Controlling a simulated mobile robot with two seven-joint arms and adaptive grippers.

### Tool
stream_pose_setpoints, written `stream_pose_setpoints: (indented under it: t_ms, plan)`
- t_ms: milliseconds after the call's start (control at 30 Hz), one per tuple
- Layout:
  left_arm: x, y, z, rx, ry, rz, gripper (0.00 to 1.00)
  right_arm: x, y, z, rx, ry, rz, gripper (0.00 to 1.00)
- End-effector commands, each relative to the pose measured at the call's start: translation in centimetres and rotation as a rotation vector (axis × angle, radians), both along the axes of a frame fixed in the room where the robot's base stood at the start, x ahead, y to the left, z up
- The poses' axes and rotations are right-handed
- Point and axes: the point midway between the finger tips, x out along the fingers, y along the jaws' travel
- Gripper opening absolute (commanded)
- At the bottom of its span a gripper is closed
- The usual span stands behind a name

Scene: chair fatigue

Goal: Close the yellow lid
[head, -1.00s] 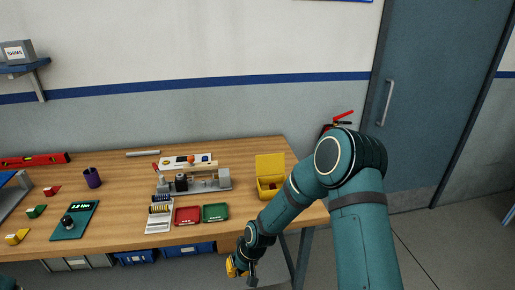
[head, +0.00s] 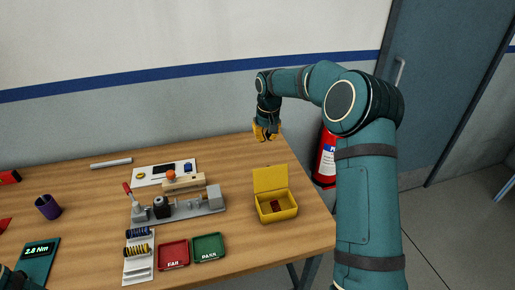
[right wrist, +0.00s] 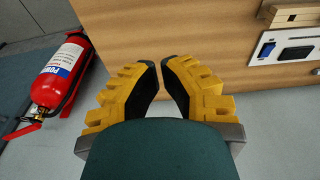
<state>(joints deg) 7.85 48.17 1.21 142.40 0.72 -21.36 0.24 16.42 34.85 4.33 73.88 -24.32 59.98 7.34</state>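The yellow box (head: 285,215) stands near the right end of the bench in the head view. Its yellow lid (head: 270,179) is open and stands up along the back edge. A small dark red item (head: 276,206) lies inside. My right gripper (head: 266,136) is beyond the lid, over the back edge of the bench, and apart from the box. In the right wrist view its yellow fingers (right wrist: 160,62) come together at the tips with nothing between them. The box is not in the right wrist view. My left gripper is out of view.
The bench (head: 240,262) also bears a test fixture (head: 205,204), a red tray (head: 173,254) and a green tray (head: 208,247) left of the box. A fire extinguisher (head: 327,155) stands by the wall beyond the bench's right end. Bare wood surrounds the box.

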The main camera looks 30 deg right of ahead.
Motion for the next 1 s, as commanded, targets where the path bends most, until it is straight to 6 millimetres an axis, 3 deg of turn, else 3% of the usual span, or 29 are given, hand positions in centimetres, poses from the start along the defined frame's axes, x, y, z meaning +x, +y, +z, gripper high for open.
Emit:
stream_pose_setpoints:
  t_ms: [133, 267, 667, 733, 1000]
  plan:
    - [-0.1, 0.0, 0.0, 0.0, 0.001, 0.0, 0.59, 0.1, -0.2, -0.5, -0.003, 0.003, -0.003, 0.0]
    - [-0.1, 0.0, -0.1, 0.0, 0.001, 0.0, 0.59, 0.3, -0.2, -2.4, -0.002, 0.005, -0.001, 0.0]
    - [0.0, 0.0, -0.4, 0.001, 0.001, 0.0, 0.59, 1.4, -0.4, -10.2, -0.001, 0.004, -0.001, 0.0]
    - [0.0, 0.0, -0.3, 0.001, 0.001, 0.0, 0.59, 0.4, -0.2, -9.4, -0.003, 0.0, 0.0, 0.0]
    - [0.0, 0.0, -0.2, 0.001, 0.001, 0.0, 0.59, -2.0, 0.3, -9.0, -0.003, 0.001, -0.001, 0.0]
